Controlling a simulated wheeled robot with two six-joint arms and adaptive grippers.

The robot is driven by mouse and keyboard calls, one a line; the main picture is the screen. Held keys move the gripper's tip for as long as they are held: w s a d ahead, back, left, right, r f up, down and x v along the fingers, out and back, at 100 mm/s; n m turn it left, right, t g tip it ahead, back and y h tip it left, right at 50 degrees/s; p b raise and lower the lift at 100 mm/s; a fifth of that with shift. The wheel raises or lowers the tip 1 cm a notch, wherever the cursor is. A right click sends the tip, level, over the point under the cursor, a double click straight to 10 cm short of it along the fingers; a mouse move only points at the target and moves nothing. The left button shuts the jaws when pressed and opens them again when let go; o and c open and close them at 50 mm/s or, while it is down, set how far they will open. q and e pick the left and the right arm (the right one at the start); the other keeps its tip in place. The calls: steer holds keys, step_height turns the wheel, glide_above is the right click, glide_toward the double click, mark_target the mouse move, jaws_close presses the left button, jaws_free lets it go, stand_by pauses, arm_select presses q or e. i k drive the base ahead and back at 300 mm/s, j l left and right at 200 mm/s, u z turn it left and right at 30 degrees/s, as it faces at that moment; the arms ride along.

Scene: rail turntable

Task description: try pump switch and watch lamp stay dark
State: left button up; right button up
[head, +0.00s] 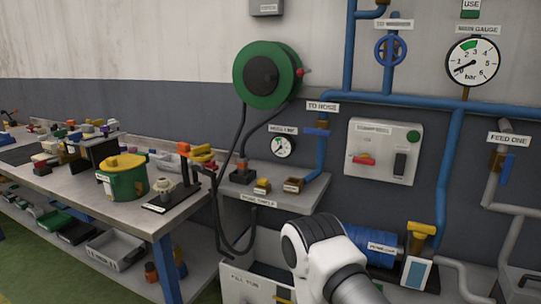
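A light grey switch panel (385,176) is fixed to the wall right of centre. It carries a red-handled switch (363,159) on the left and a black rocker-like switch (400,163) on the right. A round green lamp (413,136) sits at the panel's upper right; it looks dull green, with no visible glow. The panel's label is too small to read surely. A white arm link of mine rises from the bottom edge, below the panel and apart from it. No fingers of either gripper show.
A blue pump motor (378,246) stands low behind my arm. Blue pipes, a pressure gauge (473,61) and a green hose reel (267,74) are on the wall. A cluttered workbench (110,209) fills the left. The space directly before the panel looks clear.

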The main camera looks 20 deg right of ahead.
mark_target(401, 158)
steer(key=z, duration=1.6)
